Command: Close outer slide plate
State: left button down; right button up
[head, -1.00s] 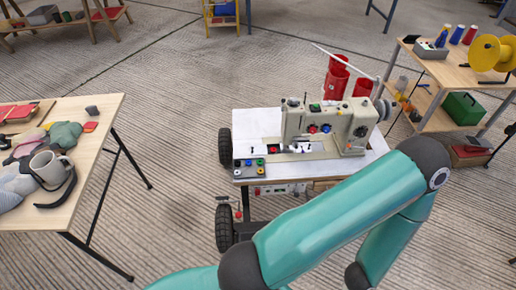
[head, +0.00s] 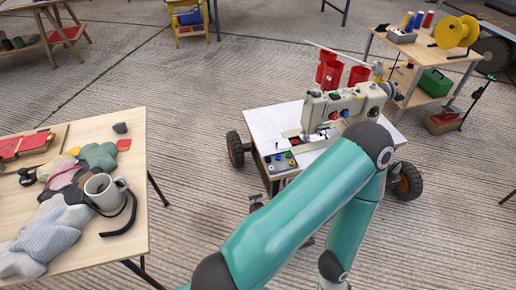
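A cream sewing machine (head: 345,103) with colored knobs stands on a white-topped wheeled cart (head: 270,122) at right of centre in the head view. The outer slide plate would be at the left end of the machine's bed (head: 293,133), but it is too small to tell apart or to see whether it is open. My teal arm rises from the bottom and crosses in front of the cart's near right part, hiding some of it. Neither of my grippers shows in the view.
A wooden table (head: 130,160) at left holds cloths, a grey mug (head: 103,190) and a black strap. A shelf unit (head: 440,50) with a yellow spool (head: 456,31) stands behind right. A small panel of colored buttons (head: 280,161) sits at the cart's front left. Floor between table and cart is clear.

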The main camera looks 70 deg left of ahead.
aim_at(284, 144)
jog(key=u, duration=1.15)
jog(key=k, duration=0.1)
jog(key=z, duration=1.2)
jog(key=i, duration=0.1)
jog(key=u, duration=2)
jog(key=i, duration=0.9)
jog(key=z, duration=0.2)
jog(key=k, duration=0.7)
jog(key=u, duration=0.25)
jog(key=i, duration=0.8)
jog(key=z, duration=0.1)
